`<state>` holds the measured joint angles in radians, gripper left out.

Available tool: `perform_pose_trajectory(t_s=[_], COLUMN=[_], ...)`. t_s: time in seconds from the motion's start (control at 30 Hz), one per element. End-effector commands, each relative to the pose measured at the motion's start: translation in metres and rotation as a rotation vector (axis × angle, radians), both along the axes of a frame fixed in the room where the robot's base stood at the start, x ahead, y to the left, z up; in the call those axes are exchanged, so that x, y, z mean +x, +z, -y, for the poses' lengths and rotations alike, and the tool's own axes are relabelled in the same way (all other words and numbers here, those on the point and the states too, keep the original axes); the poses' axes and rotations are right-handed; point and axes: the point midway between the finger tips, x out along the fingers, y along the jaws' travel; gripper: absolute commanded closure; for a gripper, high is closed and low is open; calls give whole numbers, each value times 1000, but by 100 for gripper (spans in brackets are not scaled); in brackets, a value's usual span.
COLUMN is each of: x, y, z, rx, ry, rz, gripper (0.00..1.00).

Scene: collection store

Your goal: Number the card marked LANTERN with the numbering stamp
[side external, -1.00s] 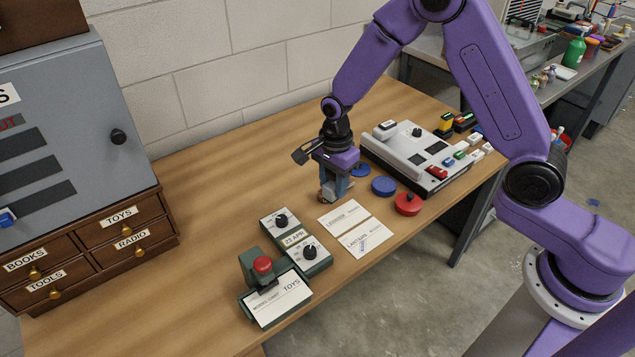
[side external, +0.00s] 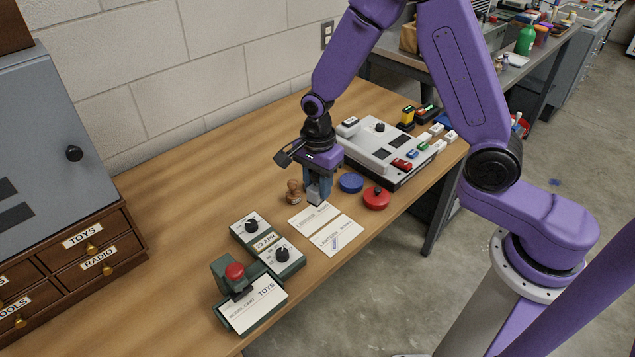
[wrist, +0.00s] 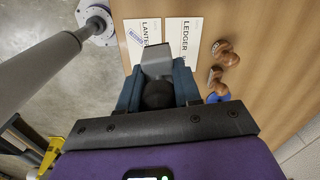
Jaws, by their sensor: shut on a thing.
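The card marked LANTERN (side external: 336,236) lies flat on the bench and bears a small blue mark. It also shows in the wrist view (wrist: 144,30), partly covered by the held block. My gripper (side external: 319,185) is shut on a grey block-shaped stamp (wrist: 155,60) with a dark round grip, which I take for the numbering stamp. The stamp's grey lower end (side external: 316,198) is at the far edge of the LEDGER card (side external: 308,214), beyond the LANTERN card. I cannot tell whether it touches the bench. Its underside is hidden.
Wooden-handled stamps (wrist: 227,54) stand beside the LEDGER card. Blue (side external: 351,182) and red (side external: 376,198) round pads are to the right, before a grey console (side external: 375,150). Green dial units (side external: 282,257) and a holder with a TOYS card (side external: 252,304) are front left.

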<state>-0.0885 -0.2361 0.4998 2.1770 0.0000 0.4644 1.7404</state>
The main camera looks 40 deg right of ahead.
Motion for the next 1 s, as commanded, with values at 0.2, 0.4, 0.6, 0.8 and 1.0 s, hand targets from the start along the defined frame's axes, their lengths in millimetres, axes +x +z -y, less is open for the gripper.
perform_pose_trajectory(t_s=[0.2, 0.4, 0.6, 0.8, 1.0], x=[-4, -20, -43, -61, -68], y=[-5, -22, -39, -49, -52], z=[7, 30, 54, 69, 74], rx=[-3, -7, -6, -1, 3], ry=[-14, -57, -108, -141, -154], rz=[0, 6, 15, 21, 24], gripper=[96, 95, 95, 95, 95])
